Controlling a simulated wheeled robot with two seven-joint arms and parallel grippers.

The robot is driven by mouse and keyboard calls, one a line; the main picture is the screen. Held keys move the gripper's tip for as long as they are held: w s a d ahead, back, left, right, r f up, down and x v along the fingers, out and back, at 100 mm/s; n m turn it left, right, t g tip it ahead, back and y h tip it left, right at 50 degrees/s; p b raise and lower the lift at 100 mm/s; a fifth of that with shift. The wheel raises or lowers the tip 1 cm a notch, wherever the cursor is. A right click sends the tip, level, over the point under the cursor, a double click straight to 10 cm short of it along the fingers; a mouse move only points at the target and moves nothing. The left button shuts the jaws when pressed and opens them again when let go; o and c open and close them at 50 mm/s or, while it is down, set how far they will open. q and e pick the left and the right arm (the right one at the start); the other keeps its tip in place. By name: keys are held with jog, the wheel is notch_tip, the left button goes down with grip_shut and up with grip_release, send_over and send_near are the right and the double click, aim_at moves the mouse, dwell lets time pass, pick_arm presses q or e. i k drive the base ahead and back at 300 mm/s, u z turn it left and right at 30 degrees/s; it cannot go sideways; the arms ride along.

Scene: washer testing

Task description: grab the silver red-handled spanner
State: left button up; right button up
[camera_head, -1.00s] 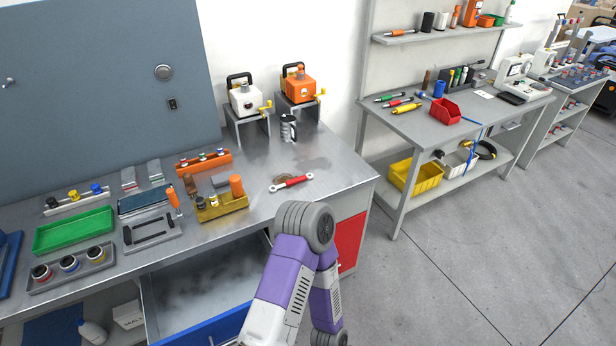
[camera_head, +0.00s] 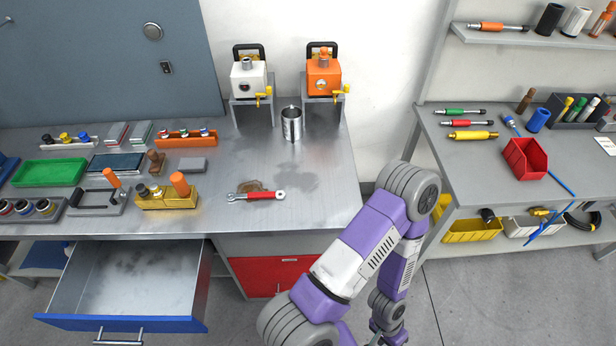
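The silver spanner with a red handle (camera_head: 265,195) lies flat on the metal workbench (camera_head: 310,215), near its front edge and right of the yellow holder. Its silver ends point left and right, and nothing touches it. My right arm comes up from the bottom of the view, right of the spanner, and bends back down past the bench's front right corner. Its gripper fingers do not show. My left arm and gripper are not in view.
An open drawer (camera_head: 130,285) juts out below the bench. A yellow holder (camera_head: 165,201) stands left of the spanner. A metal mug (camera_head: 291,124), a white pump (camera_head: 248,80) and an orange pump (camera_head: 323,76) stand behind it. The bench right of the spanner is clear.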

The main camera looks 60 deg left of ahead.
aim_at(268, 194)
jog(key=i, duration=1.15)
jog(key=u, duration=4.3)
